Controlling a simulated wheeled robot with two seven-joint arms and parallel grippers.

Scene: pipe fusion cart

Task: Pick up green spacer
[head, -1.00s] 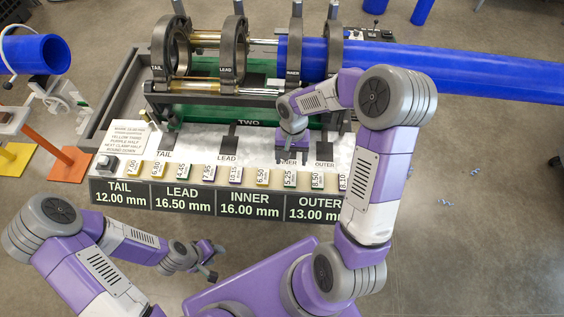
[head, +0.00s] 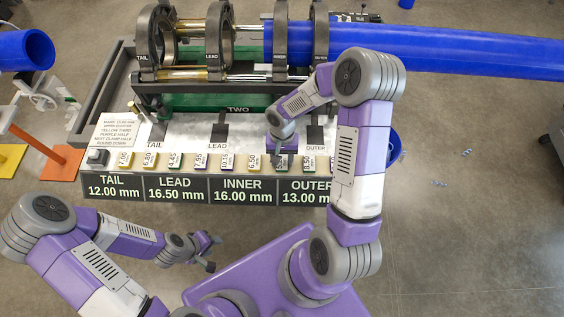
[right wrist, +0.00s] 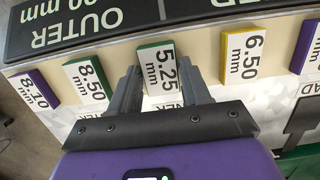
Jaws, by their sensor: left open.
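A green-edged spacer labelled 5.25 mm (right wrist: 160,68) stands in the row on the cart's front ledge. My right gripper (right wrist: 159,78) is over it, one finger on each side, with the fingers apart; I cannot tell whether they touch it. In the head view the right gripper (head: 283,149) partly hides that spacer (head: 283,164). Another green-edged spacer, 8.50 mm (right wrist: 90,80), stands beside it. A green-edged 4.45 spacer (head: 175,161) is further left in the head view. My left gripper (head: 209,251) is open and empty, in front of the cart.
A yellow 6.50 spacer (right wrist: 244,56) and a purple 8.10 spacer (right wrist: 36,90) stand nearby in the row. The label panel (head: 180,188) runs along the cart's front. A blue pipe (head: 440,48) lies in the clamps behind. Floor to the right is mostly clear.

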